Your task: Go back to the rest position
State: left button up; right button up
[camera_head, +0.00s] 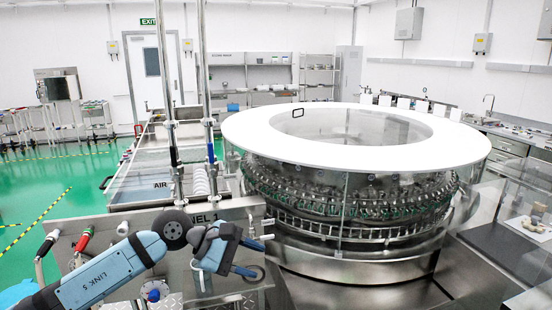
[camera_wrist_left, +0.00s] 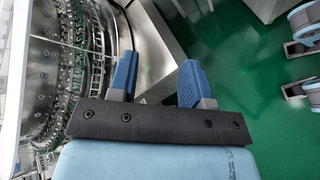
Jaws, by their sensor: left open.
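My left gripper (camera_head: 232,252) is at the lower middle of the head view, at the end of my blue arm, in front of the steel panel at the washer's left. In the left wrist view its two blue fingers (camera_wrist_left: 157,82) stand apart with nothing between them. The gripper is open and empty. The rotary washer (camera_head: 345,215), a large round machine with a white ring top, stands to the right of the gripper. Its curved row of fittings (camera_wrist_left: 75,60) also shows at the left of the left wrist view. My right gripper is not seen in the head view.
A steel panel (camera_head: 190,280) with hoses and handles lies behind my left arm. Two upright posts (camera_head: 205,100) rise from it. A side bench (camera_head: 530,225) with small items is at the right. Green floor (camera_head: 60,190) is open at the left.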

pick_arm(q)
jog(key=s+d+f+n+t+h+p, duration=0.25)
jog(key=s+n+h, duration=0.45)
jog(key=n, duration=0.8)
jog(key=s+a+f+n+t+y+p, duration=0.15)
jog(key=a+f+n+t+y, duration=0.3)
jog(key=n, duration=0.65)
jog(key=s+a+f+n+t+y, duration=0.2)
jog(key=a+f+n+t+y, duration=0.3)
jog(key=n, duration=0.6)
jog(key=s+a+f+n+t+y, duration=0.25)
jog(key=f+n, duration=0.35)
jog(key=n, duration=0.5)
jog(key=s+a+f+n+g+y+p, duration=0.1)
jog(key=s+a+f+n+g+y, duration=0.3)
jog(key=s+f+n, duration=0.7)
jog(key=shift+s+a+f+g, duration=0.45)
jog(key=shift+s+a+f, duration=0.1)
jog(key=shift+s, duration=0.7)
